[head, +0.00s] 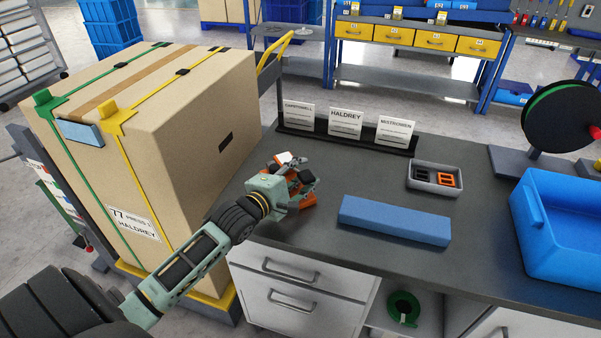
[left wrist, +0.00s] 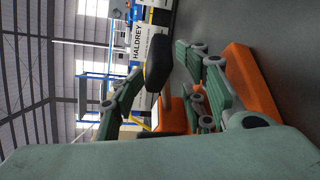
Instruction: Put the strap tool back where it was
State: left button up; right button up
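The strap tool (head: 309,199) is orange and sits on the dark bench near its left end, mostly hidden behind my left gripper in the head view. My left gripper (head: 303,179) is low over the bench at the tool. In the left wrist view, the fingers of my left gripper (left wrist: 163,92) stand apart. A dark, rounded handle-like part (left wrist: 158,62) and some orange show between them. More of the orange strap tool (left wrist: 252,80) shows beyond the right-hand finger. I see no clear grip on it. My right gripper is not in view.
A large strapped carton (head: 190,120) stands left of the bench. A card rack (head: 350,139) stands at the back. A grey tray (head: 434,188) holds buckles. A blue block (head: 395,221), a blue bin (head: 570,265) and a strap reel (head: 560,115) are to the right.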

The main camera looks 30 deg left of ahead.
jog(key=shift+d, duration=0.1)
pick_arm(q)
jog(key=shift+r, duration=0.15)
jog(key=shift+s, duration=0.25)
jog(key=s, duration=0.3)
jog(key=s+r, duration=0.1)
jog(key=s, duration=0.3)
jog(key=s+a, duration=0.1)
jog(key=s, duration=0.3)
jog(key=shift+s+r, duration=0.15)
jog(key=shift+r, duration=0.2)
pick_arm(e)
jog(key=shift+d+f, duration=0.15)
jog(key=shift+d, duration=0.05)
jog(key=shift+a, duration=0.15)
